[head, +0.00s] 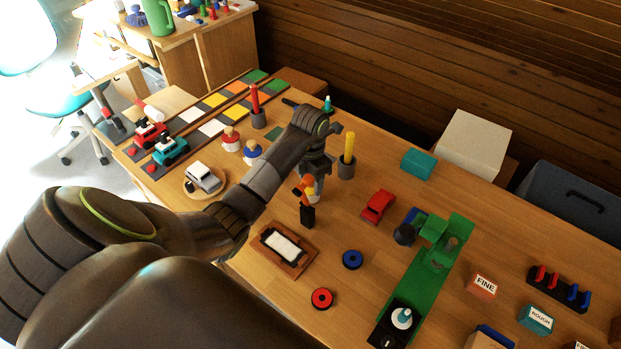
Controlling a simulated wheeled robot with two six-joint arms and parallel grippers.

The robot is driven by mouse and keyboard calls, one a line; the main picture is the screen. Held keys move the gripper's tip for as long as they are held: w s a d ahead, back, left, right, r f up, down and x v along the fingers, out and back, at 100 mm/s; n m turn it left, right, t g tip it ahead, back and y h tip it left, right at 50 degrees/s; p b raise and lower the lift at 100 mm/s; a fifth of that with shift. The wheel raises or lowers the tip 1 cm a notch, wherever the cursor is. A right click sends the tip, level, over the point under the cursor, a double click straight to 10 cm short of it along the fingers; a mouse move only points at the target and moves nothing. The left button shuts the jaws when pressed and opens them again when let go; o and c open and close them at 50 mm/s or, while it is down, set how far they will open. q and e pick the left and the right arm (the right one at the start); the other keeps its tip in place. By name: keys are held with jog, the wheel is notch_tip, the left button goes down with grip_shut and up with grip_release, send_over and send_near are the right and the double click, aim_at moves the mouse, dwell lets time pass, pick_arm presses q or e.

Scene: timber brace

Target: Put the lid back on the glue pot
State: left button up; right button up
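My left arm reaches in from the left, and its gripper (316,168) points down near the middle of the table. The gripper's fingers are small and partly hidden, so I cannot tell if they hold anything. A white, pot-like thing (318,190) stands just below the gripper, partly covered; I cannot tell for sure that it is the glue pot. An orange and black upright object (306,205) stands in front of it. A white round piece with a teal tip (402,317) sits on a black block at the front; it may be the lid. My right gripper is not in view.
A dark cup with a yellow stick (347,160) stands right of the gripper, and one with a red stick (257,112) left. A red toy car (378,206), a wooden tray (284,250), blue ring (352,260) and green board (430,275) lie nearby.

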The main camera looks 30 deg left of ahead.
pick_arm(q)
jog(key=o, duration=1)
jog(key=shift+o, duration=0.4)
jog(key=o, duration=0.4)
jog(key=shift+r, duration=0.15)
jog(key=shift+r+p, duration=2.6)
jog(key=shift+r, duration=0.8)
grip_shut()
